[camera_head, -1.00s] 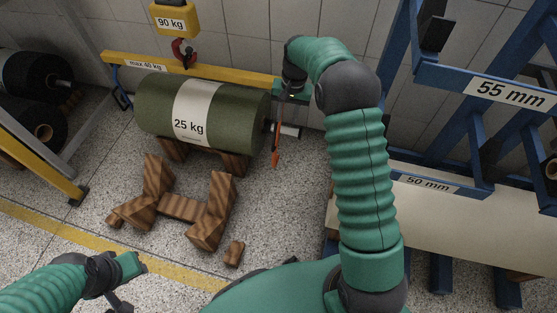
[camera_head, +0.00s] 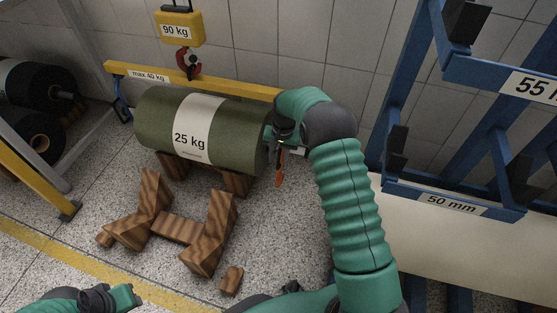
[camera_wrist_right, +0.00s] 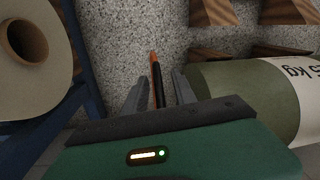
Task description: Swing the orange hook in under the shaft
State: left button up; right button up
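The orange hook (camera_head: 279,172) hangs from the right end of the yellow beam, beside the right end of the olive 25 kg roll (camera_head: 242,135). My right gripper (camera_head: 281,148) is at that roll end and covers the shaft end in the head view. In the right wrist view the orange hook (camera_wrist_right: 154,68) stands between the two spread fingers of my right gripper (camera_wrist_right: 158,88), with gaps visible at its sides. The roll (camera_wrist_right: 235,85) is just right of the fingers there. My left gripper (camera_head: 125,297) is low at the left, away from the roll; its fingers are unclear.
The yellow beam (camera_head: 220,84) hangs below the 90 kg block (camera_head: 179,28) and its red hook. A blue hook (camera_head: 122,110) is at its left end. Wooden cradles (camera_head: 178,228) stand on the floor. A blue rack (camera_head: 455,203) with a pale roll is at the right.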

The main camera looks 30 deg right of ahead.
jog(key=shift+d, duration=0.1)
grip_shut()
dwell(1.3)
